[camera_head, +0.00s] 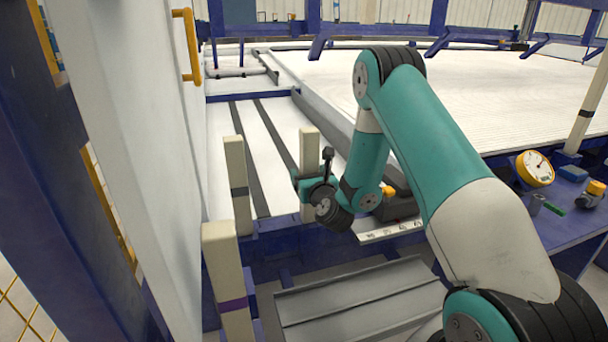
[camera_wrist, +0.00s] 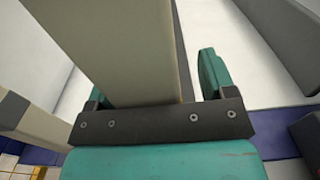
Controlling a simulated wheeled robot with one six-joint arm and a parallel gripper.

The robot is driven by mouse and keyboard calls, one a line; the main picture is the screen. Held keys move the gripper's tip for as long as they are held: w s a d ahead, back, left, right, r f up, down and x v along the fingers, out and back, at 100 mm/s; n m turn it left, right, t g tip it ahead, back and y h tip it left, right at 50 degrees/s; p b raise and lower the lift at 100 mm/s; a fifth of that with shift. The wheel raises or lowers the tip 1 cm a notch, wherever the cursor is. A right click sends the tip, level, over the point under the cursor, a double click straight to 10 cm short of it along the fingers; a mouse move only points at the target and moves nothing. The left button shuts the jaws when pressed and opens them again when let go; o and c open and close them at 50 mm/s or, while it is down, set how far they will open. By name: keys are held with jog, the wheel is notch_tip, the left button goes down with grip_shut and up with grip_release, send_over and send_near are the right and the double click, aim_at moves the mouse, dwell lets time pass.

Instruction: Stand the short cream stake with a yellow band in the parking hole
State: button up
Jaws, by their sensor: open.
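A cream stake (camera_head: 309,145) stands upright behind my gripper (camera_head: 311,184) in the head view. My gripper covers part of it, and I see no yellow band on it. In the wrist view the cream stake (camera_wrist: 115,45) runs between the two teal fingers of my gripper (camera_wrist: 155,85). The fingers are open, with a gap on the right side; contact on the left cannot be told. The parking hole cannot be made out in either view.
A cream stake with a dark band (camera_head: 238,170) stands left of my gripper. A purple-banded stake (camera_head: 223,265) stands nearer. A white panel (camera_head: 140,130) closes the left side. A gauge (camera_head: 536,168) sits on the blue bench at right.

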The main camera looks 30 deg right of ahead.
aim_at(307, 144)
jog(key=shift+w+a, duration=0.15)
jog(key=shift+a, duration=0.05)
jog(key=shift+c, duration=1.1)
jog(key=shift+a, duration=0.1)
jog(key=c, duration=1)
notch_tip(307, 144, up, 9)
jog(key=p, duration=0.8)
jog(key=shift+f, duration=0.1)
